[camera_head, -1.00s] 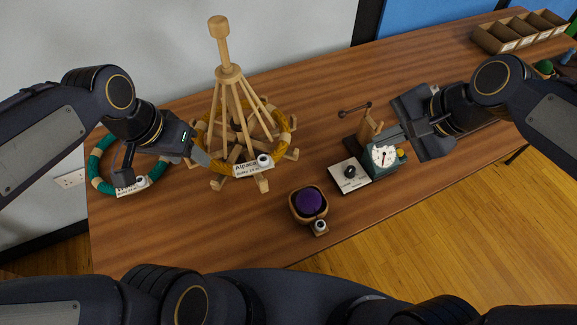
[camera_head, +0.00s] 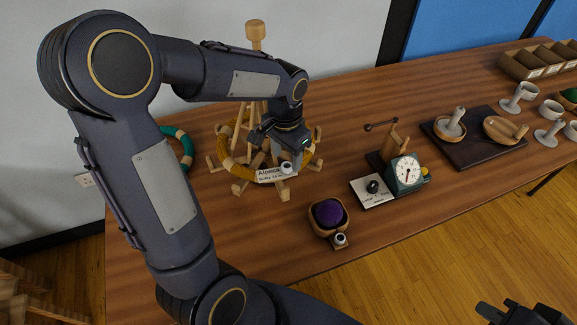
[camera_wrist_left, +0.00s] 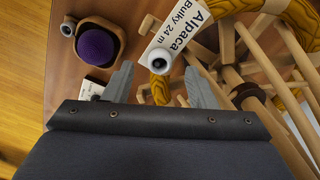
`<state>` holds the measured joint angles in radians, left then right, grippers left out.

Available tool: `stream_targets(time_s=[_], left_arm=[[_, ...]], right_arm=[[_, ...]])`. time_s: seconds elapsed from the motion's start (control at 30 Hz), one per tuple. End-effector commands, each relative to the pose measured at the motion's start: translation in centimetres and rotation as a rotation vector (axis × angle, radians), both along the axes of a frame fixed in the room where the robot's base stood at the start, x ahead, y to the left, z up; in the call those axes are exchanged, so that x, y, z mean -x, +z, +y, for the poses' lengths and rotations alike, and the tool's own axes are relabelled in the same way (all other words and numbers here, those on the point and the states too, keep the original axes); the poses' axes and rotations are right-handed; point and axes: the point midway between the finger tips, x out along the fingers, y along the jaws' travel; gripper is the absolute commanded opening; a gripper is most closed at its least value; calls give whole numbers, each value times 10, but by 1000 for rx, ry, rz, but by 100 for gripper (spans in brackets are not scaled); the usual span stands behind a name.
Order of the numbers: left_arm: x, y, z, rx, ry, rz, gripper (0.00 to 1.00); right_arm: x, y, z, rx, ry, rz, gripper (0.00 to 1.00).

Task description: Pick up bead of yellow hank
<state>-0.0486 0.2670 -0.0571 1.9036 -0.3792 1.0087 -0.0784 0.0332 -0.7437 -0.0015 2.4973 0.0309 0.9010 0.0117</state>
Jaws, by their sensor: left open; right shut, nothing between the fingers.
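The yellow hank (camera_head: 309,152) hangs around the wooden swift (camera_head: 254,35), with a white Alpaca label (camera_head: 268,174) at its front. Its bead (camera_head: 286,167), pale with a dark top, sits at the label's right end. The bead also shows in the left wrist view (camera_wrist_left: 161,62), at the label's lower end. My left gripper (camera_wrist_left: 160,86) is open there, the bead just beyond and between its fingertips, apparently not gripped. In the head view my left gripper (camera_head: 279,143) is above and beside the bead, its fingers partly hidden. My right gripper (camera_head: 518,310) is shut and empty at the lower right.
A purple ball in a wooden bowl (camera_head: 321,228) stands in front, right of the swift. A dial scale (camera_head: 406,173) stands farther right. A teal hank (camera_head: 185,150) lies left, partly behind my left arm. A dark tray (camera_head: 470,157) holds wooden items at right.

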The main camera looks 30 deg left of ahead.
Motion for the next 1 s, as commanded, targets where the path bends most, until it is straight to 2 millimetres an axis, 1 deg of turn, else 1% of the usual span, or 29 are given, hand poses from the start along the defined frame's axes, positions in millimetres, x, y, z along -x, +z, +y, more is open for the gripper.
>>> stream_targets(time_s=[0.03,0.1,0.2,0.43,0.47,0.8,0.83,1.0], left_arm=[[0,-8,-2,0,-1,6,51],[0,-18,-1,0,0,4,51],[0,-25,-1,0,0,2,51],[-1,-27,-1,1,0,0,51],[-1,-27,-1,1,0,0,50],[-1,-27,-1,1,0,-1,6],[-1,-27,-1,1,0,-1,4],[-1,-27,-1,1,0,-1,4]], right_arm=[[0,2,0,0,0,0,0],[0,1,0,-1,0,0,0],[0,1,0,-1,0,0,0],[0,1,0,-1,0,0,0],[0,1,0,-1,0,0,0],[0,1,0,-1,0,0,0],[0,1,0,-1,0,0,0],[0,1,0,-1,0,0,0]])
